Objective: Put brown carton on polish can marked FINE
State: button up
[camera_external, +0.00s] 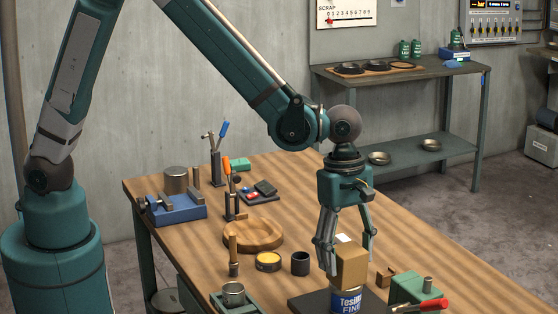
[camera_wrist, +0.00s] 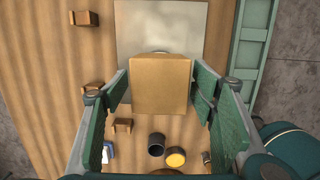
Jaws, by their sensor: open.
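The brown carton (camera_external: 351,267) sits upright on top of the can marked FINE (camera_external: 347,301), near the front of the workbench. In the wrist view the carton (camera_wrist: 160,82) fills the space between the fingers and hides most of the can. My gripper (camera_external: 348,262) points down with its fingers on either side of the carton. In the wrist view my gripper (camera_wrist: 163,92) is open, with a narrow gap between the carton and each finger pad. The lower part of the can is cut off by the external view's bottom edge.
A dark flat plate (camera_external: 305,302) lies under the can. A green block with a red-handled tool (camera_external: 432,304) is at right.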

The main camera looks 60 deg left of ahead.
jog(key=r, duration=0.3)
jog(key=a+r, duration=0.1)
jog(key=r, duration=0.6)
jog(key=shift+a+r, duration=0.3)
jog(key=shift+a, duration=0.05)
dwell(0.3)
jog(key=shift+a, duration=0.1)
jog(key=shift+a+r, duration=0.2)
jog(key=shift+a, duration=0.05)
jog(key=s+a+r+m+t, duration=0.25)
jog(key=a+r+m, duration=0.2)
jog(key=a, duration=0.65)
jog(key=s+a+r+m+t, duration=0.1)
jog(key=s+a+r+m, duration=0.3)
jog(key=a, duration=0.7)
jog(key=s+a+m+t+y, duration=0.1)
jog(key=s+a+m, duration=0.3)
jog(key=a, duration=0.5)
jog(key=s+a+r+m+t, duration=0.1)
jog(key=s+a+m+t, duration=0.1)
jog(key=s+a+m, duration=0.3)
jog(key=shift+s+a+r+t+y, duration=0.35)
jog(key=shift+s+a, duration=1)
jog(key=shift+a, duration=0.9)
